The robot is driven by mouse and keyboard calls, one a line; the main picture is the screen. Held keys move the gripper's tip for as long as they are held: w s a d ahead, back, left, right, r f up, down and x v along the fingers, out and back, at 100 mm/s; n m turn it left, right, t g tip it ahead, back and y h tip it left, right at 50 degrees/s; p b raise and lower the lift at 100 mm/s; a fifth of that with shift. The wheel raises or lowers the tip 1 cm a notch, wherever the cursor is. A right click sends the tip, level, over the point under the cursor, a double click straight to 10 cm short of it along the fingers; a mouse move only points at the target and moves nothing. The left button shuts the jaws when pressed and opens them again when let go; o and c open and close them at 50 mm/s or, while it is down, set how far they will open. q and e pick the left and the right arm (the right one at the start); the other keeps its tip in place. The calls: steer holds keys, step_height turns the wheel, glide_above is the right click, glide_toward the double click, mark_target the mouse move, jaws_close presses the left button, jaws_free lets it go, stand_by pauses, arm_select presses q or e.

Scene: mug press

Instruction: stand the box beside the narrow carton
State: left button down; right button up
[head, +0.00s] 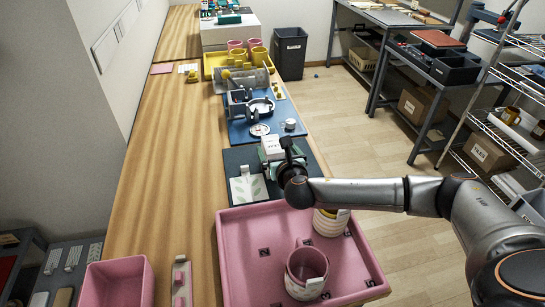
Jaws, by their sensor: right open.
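A small white box-like thing (271,146) with dark print sits at the green device on the dark mat (238,158). I cannot tell for sure whether it is the task's box, and I cannot make out a narrow carton with certainty. My right gripper (286,146) is open, just right of this white thing and over the device. Its dark fingers and wrist hide part of the device. I cannot tell whether they touch anything. My left gripper is out of view.
A pink tray (235,240) holds a pink-and-white mug (306,270) and a cream banded one (330,222). A leaf-print card (248,188) lies on the mat. Behind are a blue mat (240,135) and yellow tray (209,65). The wooden counter's left strip (175,150) is mostly clear.

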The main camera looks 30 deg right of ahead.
mark_target(274, 145)
steer(key=shift+f+x, duration=0.2)
steer(key=shift+x, duration=2.25)
steer(key=shift+a, duration=0.15)
steer(key=shift+c, duration=0.4)
jaws_close()
